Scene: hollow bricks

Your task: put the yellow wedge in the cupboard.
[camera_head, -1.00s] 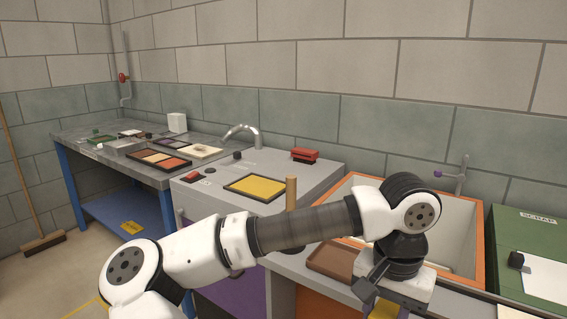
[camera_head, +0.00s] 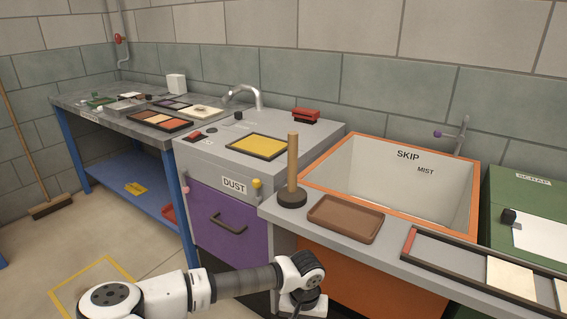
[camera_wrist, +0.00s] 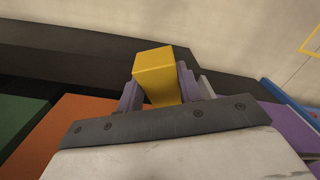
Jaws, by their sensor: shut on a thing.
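My gripper (camera_wrist: 158,88) is shut on the yellow wedge (camera_wrist: 155,78), which shows as a yellow block between the two fingers in the wrist view. In the head view my wrist is low at the bottom edge, in front of the units, and the fingers and wedge are out of sight. No front is labelled cupboard. A purple front (camera_head: 207,205) with a dark handle (camera_head: 228,223) is shut, under a grey top marked DUST. An orange front (camera_head: 375,280) stands right of it, below the sink marked SKIP. I cannot tell which is the cupboard.
A brown tray (camera_head: 345,218) and a wooden post on a dark base (camera_head: 292,198) stand on the grey ledge. A blue-legged bench (camera_head: 72,160) stands at the left. The floor (camera_head: 60,245) in front of the bench looks clear.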

